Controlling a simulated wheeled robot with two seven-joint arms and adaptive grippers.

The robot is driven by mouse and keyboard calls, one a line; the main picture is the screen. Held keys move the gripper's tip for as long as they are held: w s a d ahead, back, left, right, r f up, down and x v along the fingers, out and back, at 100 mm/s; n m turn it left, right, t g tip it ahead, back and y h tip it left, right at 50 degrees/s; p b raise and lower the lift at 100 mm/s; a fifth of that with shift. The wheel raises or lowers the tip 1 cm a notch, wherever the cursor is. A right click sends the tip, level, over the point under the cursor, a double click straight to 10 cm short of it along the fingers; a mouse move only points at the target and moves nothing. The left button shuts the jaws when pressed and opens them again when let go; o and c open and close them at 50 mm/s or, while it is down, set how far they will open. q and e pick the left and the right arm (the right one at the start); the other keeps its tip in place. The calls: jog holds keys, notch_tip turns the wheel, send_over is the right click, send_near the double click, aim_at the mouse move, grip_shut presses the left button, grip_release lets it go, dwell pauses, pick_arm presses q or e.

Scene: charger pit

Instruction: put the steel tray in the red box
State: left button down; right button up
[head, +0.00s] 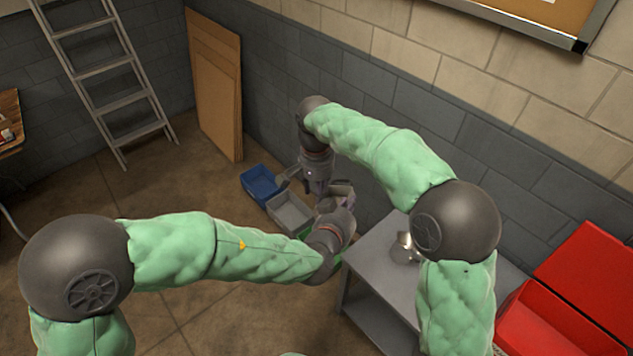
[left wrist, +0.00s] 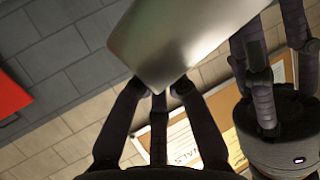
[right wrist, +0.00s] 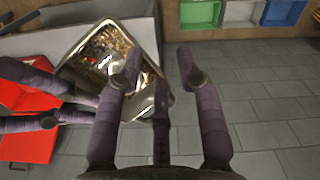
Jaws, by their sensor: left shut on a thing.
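The steel tray (left wrist: 185,40) is in my left gripper (left wrist: 160,92), whose fingers are shut on its edge in the left wrist view. In the right wrist view the tray's shiny inside (right wrist: 125,65) shows, tilted, with the left gripper's fingers beside it. My right gripper (right wrist: 160,65) is open, its fingers apart, close to the tray's edge; I cannot tell whether they touch. In the head view my left gripper (head: 335,225) and right gripper (head: 330,190) are close together, and the arms largely hide the tray. The open red box (head: 540,325) is at lower right.
A grey table (head: 380,262) stands between the grippers and the red box, with a shiny metal object (head: 404,248) on it. A blue bin (head: 260,185) and a grey bin (head: 289,212) are beyond the grippers by the wall. A ladder (head: 105,75) leans at the back left.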

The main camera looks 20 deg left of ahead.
jog(key=shift+s+d+f, duration=0.1)
jog(key=shift+f, duration=0.45)
grip_shut()
grip_release()
jog(key=shift+r, duration=0.1)
jog(key=shift+r, duration=0.1)
